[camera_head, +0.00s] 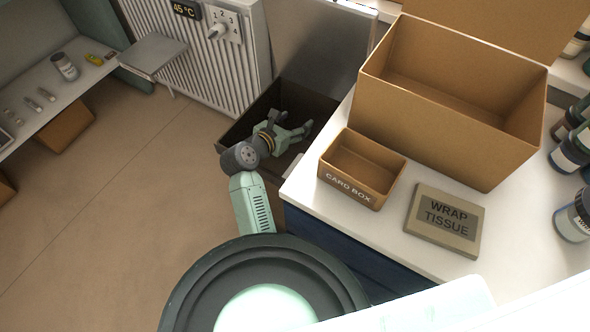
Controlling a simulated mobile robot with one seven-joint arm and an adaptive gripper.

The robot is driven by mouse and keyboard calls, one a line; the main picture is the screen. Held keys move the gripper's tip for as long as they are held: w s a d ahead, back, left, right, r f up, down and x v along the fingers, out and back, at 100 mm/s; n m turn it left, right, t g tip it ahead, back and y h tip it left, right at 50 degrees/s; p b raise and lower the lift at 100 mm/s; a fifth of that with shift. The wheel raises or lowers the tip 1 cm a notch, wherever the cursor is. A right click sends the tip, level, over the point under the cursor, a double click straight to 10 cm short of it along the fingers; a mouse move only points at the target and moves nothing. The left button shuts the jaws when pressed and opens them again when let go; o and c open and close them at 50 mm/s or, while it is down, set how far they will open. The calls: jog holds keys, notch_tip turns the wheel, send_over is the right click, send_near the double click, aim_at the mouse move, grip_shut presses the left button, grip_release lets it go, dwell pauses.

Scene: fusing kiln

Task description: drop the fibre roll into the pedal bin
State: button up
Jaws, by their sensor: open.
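A dark open-topped bin (235,127), which looks like the pedal bin, stands between the radiator and the white counter. A grey panel stands upright behind it; I cannot tell if this is its lid. My gripper (304,129) is over the bin's opening, with its fingers apart and pointing right. I see nothing between the fingers. I cannot make out the fibre roll anywhere. Part of the bin's inside is dark and hidden by my gripper and arm.
The white counter (300,187) on the right holds a card box (347,195), a wrap tissue pack (445,222), a large open carton (440,125) and several jars. A radiator (180,50) is behind.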

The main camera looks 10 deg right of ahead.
jog(key=v, duration=1.1)
jog(key=shift+a, duration=0.15)
jog(key=shift+s, duration=0.1)
